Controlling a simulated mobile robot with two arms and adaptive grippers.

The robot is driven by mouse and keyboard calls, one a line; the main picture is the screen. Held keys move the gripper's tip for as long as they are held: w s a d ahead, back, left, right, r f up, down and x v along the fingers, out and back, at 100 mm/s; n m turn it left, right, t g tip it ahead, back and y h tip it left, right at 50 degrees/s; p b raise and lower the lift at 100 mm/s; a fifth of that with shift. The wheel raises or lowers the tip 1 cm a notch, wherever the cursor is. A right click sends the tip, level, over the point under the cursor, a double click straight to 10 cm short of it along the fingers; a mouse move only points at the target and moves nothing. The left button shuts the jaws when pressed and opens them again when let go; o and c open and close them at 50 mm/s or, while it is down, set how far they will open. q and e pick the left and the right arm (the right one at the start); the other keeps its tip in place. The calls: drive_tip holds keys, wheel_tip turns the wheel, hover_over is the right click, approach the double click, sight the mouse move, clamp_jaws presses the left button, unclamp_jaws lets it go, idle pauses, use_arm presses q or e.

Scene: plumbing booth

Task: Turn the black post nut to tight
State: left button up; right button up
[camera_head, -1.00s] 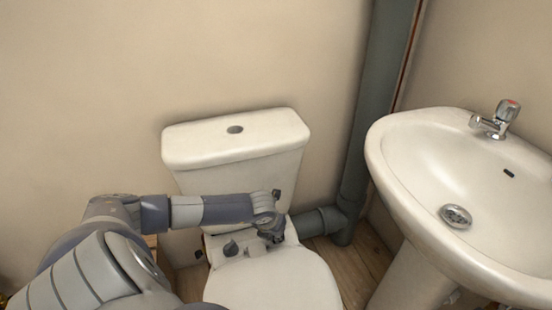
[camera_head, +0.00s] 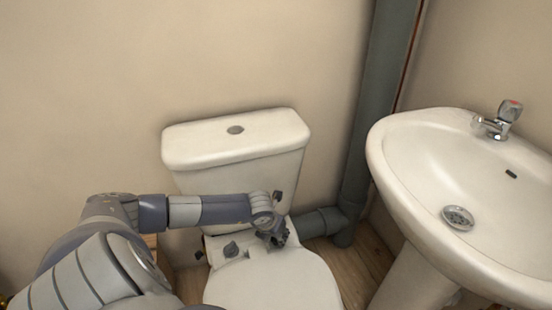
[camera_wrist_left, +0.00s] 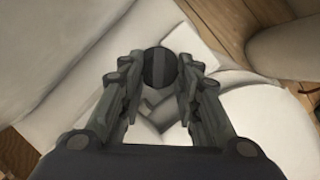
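My left gripper (camera_head: 278,241) reaches down at the back right of the toilet seat, just in front of the cistern. In the left wrist view a round black nut with a lighter grey band across its top (camera_wrist_left: 160,68) sits between the fingertips of my left gripper (camera_wrist_left: 160,75). The fingers stand on either side of it, very close; I cannot tell whether they press on it. In the head view the gripper hides this nut. My right gripper is not in view.
The white cistern (camera_head: 235,150) rises right behind my left wrist. The toilet seat or lid (camera_head: 275,280) lies in front. A grey waste pipe (camera_head: 370,110) and a white basin (camera_head: 410,165) stand to the right. Bare wooden floor (camera_head: 365,265) shows between toilet and basin.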

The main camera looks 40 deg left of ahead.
use_arm(q)
drive_tip(key=shift+r, duration=0.1)
drive_tip(key=shift+s+r, duration=0.15)
drive_tip(key=shift+r, duration=0.4)
drive_tip(key=v, duration=1)
drive_tip(key=shift+s+r, duration=0.25)
drive_tip(key=shift+d, duration=0.15)
